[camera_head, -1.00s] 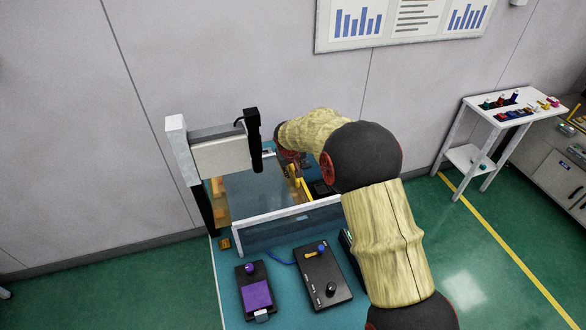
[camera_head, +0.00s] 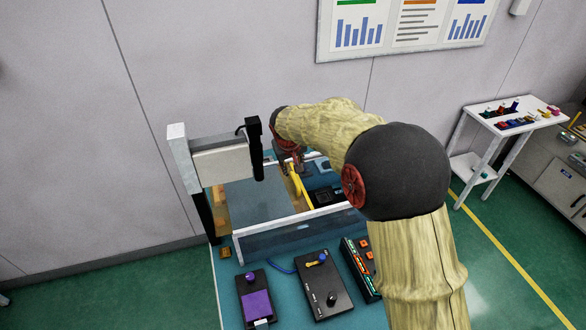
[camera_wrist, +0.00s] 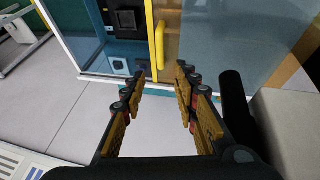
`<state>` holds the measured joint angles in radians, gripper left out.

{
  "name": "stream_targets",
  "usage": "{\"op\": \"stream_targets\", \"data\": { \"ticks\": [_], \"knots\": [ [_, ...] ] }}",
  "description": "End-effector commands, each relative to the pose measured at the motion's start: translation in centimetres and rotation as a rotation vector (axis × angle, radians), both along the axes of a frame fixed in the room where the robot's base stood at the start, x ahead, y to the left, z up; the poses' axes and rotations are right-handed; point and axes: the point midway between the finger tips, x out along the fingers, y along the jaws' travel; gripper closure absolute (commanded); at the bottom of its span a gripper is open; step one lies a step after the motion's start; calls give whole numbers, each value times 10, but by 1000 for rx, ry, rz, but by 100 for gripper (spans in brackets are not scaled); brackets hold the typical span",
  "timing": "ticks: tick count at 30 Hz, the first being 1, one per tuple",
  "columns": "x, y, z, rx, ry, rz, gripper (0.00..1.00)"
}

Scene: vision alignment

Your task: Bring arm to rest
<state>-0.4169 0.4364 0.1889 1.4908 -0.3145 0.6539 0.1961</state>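My gripper (camera_wrist: 159,78) is in the wrist view with its two fingers apart and nothing between them. Beyond the fingertips is a yellow handle (camera_wrist: 159,45) on a glass-fronted enclosure, apart from the fingers. In the head view my gripper (camera_head: 290,158) is mostly hidden by my arm. It hangs above the enclosure (camera_head: 262,200), near the yellow handle (camera_head: 297,183). My arm is bent and reaches from the lower right over the table.
A camera post (camera_head: 184,165) with a black camera (camera_head: 254,145) stands left of my gripper. On the blue table (camera_head: 230,275) are a joystick box (camera_head: 256,302), a black control box (camera_head: 322,285) and a button panel (camera_head: 362,268). A white stand (camera_head: 505,120) is at right.

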Motion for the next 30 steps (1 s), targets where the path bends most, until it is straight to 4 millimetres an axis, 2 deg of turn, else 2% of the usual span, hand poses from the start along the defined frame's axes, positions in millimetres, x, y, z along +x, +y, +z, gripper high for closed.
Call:
{"op": "stream_targets", "data": {
  "ticks": [17,20,24,30],
  "knots": [
    [-2,-1,2,-9,5,10,70],
    [-16,-5,-10,-23,49,17,70],
    [-52,-18,-35,-47,136,18,70],
    [-119,-52,-27,-47,224,-3,70]
  ]
}}
